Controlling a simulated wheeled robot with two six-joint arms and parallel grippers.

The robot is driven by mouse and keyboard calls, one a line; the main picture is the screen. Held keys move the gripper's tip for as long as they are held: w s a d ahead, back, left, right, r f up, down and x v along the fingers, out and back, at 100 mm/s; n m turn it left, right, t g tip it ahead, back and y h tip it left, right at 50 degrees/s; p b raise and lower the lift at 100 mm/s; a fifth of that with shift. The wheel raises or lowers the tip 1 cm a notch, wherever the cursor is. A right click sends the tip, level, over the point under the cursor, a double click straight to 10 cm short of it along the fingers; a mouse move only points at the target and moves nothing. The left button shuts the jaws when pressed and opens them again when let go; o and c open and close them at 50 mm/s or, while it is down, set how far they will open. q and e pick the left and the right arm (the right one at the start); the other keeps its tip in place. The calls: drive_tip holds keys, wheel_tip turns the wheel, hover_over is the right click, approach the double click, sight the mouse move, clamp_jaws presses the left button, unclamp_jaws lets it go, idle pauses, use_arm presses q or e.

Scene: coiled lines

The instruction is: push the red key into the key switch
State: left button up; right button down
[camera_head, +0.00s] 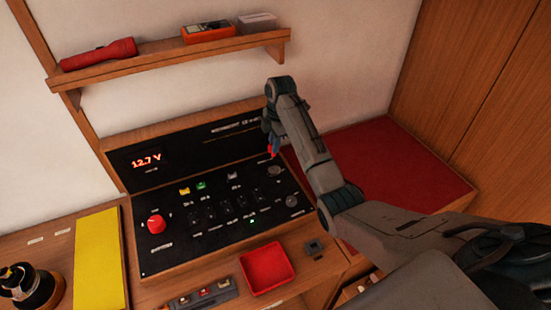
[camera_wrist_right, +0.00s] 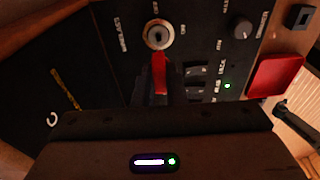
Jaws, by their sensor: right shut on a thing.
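The red key (camera_wrist_right: 160,75) is held between the fingers of my right gripper (camera_wrist_right: 158,88); only its red part shows clearly. The key switch (camera_wrist_right: 158,35), a round pale metal ring with a dark centre, lies just beyond the key in the right wrist view. In the head view the red key (camera_head: 273,150) hangs above the panel's right part, close to the key switch (camera_head: 275,172) and seemingly apart from it. My right gripper (camera_head: 269,136) points down there, mostly hidden by its own arm. The key's tip is not clear. My left gripper is not in view.
The black panel (camera_head: 178,238) carries a red knob (camera_head: 156,223), several switches and a dark knob (camera_wrist_right: 241,28). A red tray (camera_head: 267,268) lies in front. A yellow board (camera_head: 98,262) is at left. A shelf (camera_head: 170,60) holds a red torch (camera_head: 98,54). A red cushion (camera_head: 400,160) lies right.

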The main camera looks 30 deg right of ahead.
sight(273, 155)
drive_tip(key=shift+w, duration=0.25)
drive_tip(key=shift+s+a+f, duration=0.2)
drive_tip(key=shift+s+f, duration=0.1)
drive_tip(key=shift+f, duration=0.6)
wheel_tip(273, 155, down, 2)
drive_tip(key=shift+w+d+f, duration=0.15)
drive_tip(key=shift+f, duration=0.1)
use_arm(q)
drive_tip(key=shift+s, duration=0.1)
use_arm(e)
drive_tip(key=shift+f, duration=0.5)
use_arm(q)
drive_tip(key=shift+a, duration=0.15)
use_arm(e)
drive_tip(key=shift+f, duration=0.55)
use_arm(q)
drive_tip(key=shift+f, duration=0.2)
use_arm(e)
drive_tip(key=shift+f, duration=0.8)
idle(0.3)
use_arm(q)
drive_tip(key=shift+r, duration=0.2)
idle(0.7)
